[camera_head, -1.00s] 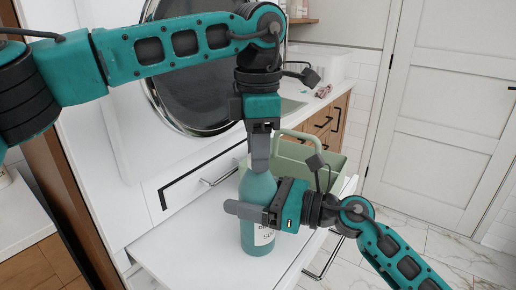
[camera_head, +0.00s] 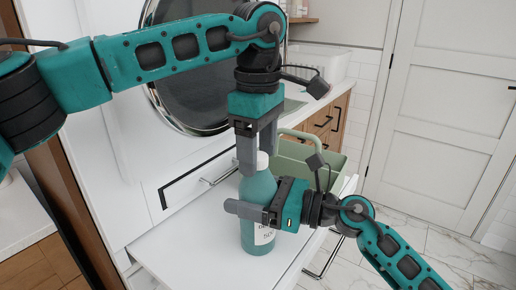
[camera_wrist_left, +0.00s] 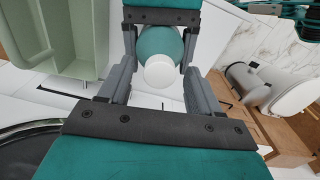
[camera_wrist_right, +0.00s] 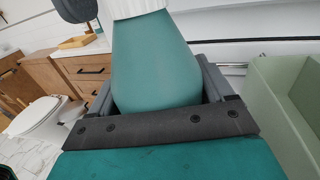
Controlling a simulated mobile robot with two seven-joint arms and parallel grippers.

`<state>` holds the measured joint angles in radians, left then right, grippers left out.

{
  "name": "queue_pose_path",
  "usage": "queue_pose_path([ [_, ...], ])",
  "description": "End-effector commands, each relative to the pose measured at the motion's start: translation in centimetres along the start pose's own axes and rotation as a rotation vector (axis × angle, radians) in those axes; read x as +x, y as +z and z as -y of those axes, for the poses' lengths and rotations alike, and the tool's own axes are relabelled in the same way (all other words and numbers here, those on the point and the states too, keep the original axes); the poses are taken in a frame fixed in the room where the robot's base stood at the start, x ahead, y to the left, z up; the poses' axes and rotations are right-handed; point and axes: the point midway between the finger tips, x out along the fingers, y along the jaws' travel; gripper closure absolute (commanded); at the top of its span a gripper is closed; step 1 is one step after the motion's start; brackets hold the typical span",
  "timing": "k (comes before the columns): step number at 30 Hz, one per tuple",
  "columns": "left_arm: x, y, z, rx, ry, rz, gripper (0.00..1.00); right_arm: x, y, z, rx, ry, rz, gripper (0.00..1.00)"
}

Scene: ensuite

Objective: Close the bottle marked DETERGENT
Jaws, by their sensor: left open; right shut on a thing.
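A teal bottle (camera_head: 257,190) with a white cap (camera_head: 262,160) stands upright on the white surface. Its white label (camera_head: 264,234) is partly covered and too small to read surely. My right gripper (camera_head: 248,211) is shut around the bottle's body, which also fills the right wrist view (camera_wrist_right: 155,65). My left gripper (camera_head: 257,160) points down from above, open. Its fingers are on either side of the cap, and the left wrist view shows the round cap (camera_wrist_left: 160,74) between them with gaps at both sides. Whether the cap is fully seated cannot be told.
A green caddy (camera_head: 325,152) with a handle stands just behind the bottle at the right. A round dark mirror (camera_head: 190,75) is behind my left arm. The white surface (camera_head: 180,255) is clear left of the bottle. A white door is at the right.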

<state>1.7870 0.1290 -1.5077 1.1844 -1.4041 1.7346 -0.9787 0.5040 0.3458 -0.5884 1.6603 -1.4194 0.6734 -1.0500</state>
Motion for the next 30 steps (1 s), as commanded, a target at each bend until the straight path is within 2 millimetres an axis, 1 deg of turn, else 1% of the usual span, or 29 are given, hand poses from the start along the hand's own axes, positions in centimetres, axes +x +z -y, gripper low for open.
queue_pose_path([
  [4,-0.3,0.0,0.0,-0.001,0.001,0.000,0.36,0.0,0.0,0.0,0.000,0.000,-0.001,1.00],
  [8,-1.8,0.0,-0.1,-0.001,0.003,0.000,0.36,0.0,0.0,0.0,0.000,0.000,-0.001,1.00],
  [15,-7.0,0.1,-0.1,-0.002,0.005,0.000,0.36,0.0,-0.1,0.0,0.000,0.000,-0.001,1.00],
  [18,-9.0,0.1,-0.1,-0.002,0.004,-0.001,0.36,0.0,-0.1,0.0,0.000,0.000,-0.001,1.00],
  [21,-10.5,0.0,0.0,-0.001,0.003,0.000,0.36,0.0,-0.1,0.0,0.000,0.000,-0.001,1.00],
  [25,-11.6,0.1,0.0,0.000,0.001,0.000,0.36,0.0,-0.1,0.0,0.000,0.000,-0.001,1.00],
  [30,-12.1,0.0,0.0,0.001,0.000,0.000,0.36,0.0,0.0,0.0,0.000,0.000,-0.001,1.00],
])
